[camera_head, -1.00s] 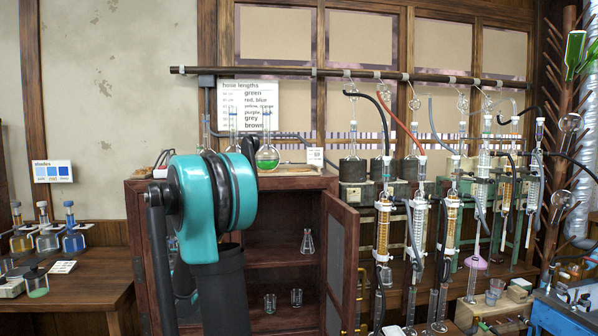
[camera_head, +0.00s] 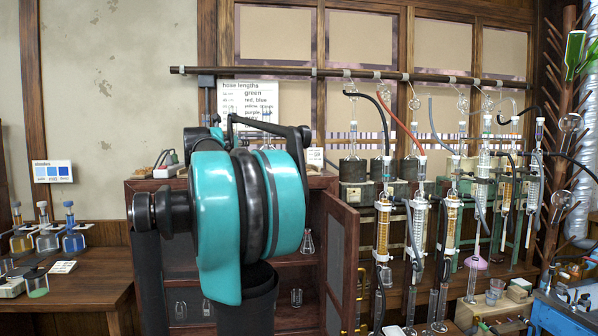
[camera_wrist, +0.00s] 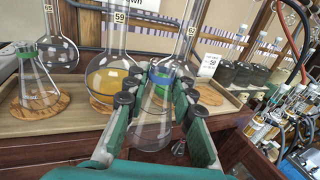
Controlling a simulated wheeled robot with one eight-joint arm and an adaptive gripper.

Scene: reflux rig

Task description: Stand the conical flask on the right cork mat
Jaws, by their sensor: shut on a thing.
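My gripper (camera_wrist: 158,110) is shut on a clear conical flask (camera_wrist: 152,130) with a blue band, seen in the wrist view. The flask is slightly tilted in the picture, in front of the tray on the cabinet top. The right cork mat (camera_wrist: 209,96) shows partly behind the right finger, near a small card. I see nothing standing on its visible part. Another conical flask with a green band (camera_wrist: 38,82) stands on the left cork mat (camera_wrist: 62,102). In the head view my arm hides the gripper and held flask.
A round flask of amber liquid (camera_wrist: 108,78) stands at the tray's middle, beside the held flask. A tall-necked flask tagged 62 (camera_wrist: 192,30) is behind it, partly hidden. The open cabinet door (camera_head: 340,262) and hose-linked condensers (camera_head: 383,235) stand to the right.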

